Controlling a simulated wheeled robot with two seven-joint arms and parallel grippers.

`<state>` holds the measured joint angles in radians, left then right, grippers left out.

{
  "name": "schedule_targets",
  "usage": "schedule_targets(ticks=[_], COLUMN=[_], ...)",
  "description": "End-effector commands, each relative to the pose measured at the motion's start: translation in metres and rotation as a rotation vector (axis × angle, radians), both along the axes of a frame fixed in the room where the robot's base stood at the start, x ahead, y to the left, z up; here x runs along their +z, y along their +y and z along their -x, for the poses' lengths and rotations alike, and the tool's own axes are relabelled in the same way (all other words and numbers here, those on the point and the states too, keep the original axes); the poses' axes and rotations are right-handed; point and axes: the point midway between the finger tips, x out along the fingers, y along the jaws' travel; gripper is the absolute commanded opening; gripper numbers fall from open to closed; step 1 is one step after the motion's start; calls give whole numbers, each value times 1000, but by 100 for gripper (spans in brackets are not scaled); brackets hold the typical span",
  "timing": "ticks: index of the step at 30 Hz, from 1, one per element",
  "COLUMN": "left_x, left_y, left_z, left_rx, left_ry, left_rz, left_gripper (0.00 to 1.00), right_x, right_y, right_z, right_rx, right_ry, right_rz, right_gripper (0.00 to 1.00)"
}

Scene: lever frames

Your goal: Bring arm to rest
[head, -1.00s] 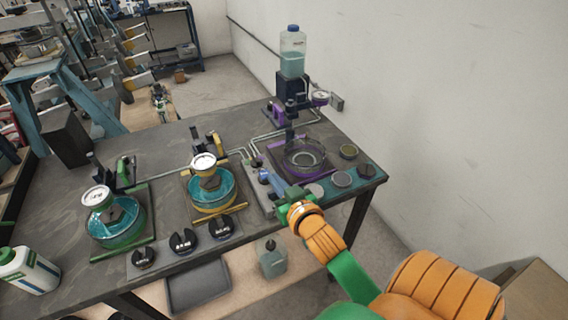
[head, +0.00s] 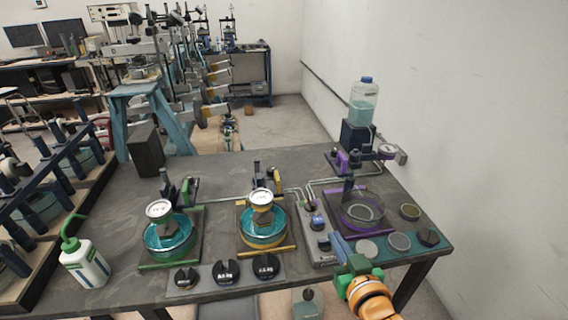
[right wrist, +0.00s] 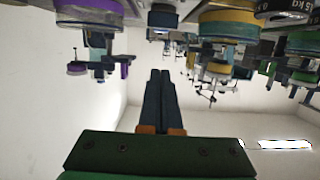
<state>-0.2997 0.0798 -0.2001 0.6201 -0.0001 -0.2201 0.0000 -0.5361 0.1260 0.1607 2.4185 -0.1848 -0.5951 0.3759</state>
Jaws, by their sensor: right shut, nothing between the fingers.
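My right arm comes in at the bottom right of the head view, with an orange and green wrist. My right gripper (head: 338,242) is at the table's front edge, in front of the purple-based dish (head: 362,212) and beside the grey valve panel (head: 318,240). In the right wrist view its two dark fingers (right wrist: 160,80) lie together, shut with nothing between them. That view looks upside down, with the table equipment along its top. My left gripper is not in view.
On the grey table (head: 110,190) stand a green-framed dish (head: 170,250) and a yellow-framed dish (head: 265,238) with gauges. Black weights (head: 226,272) lie in front. A white bottle (head: 84,264) is at left, a clear reservoir (head: 363,100) at back right. A wall bounds the right.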

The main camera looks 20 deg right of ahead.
Motion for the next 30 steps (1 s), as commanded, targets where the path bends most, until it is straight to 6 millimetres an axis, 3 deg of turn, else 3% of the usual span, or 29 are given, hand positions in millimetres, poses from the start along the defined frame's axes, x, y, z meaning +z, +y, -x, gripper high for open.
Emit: schedule_targets(ticks=[2,5,9,15,19,23,26,30], left_x=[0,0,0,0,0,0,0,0], left_y=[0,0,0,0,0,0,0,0], left_z=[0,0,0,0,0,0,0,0], left_rx=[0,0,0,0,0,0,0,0], left_ry=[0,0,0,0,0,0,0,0], left_rz=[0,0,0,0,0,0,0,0], left_gripper=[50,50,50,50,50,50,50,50], right_x=[-14,-55,-111,-153,-204,-256,-300,-365], right_y=[5,23,59,102,101,102,100,94], right_z=[4,22,69,150,143,147,160,202], right_rx=[5,37,146,361,352,356,359,366], right_ry=[65,280,635,1055,1079,1108,1137,1190], right_rz=[-7,-22,-23,1,-3,-4,-4,-1], right_gripper=[0,0,0,0,0,0,0,0])
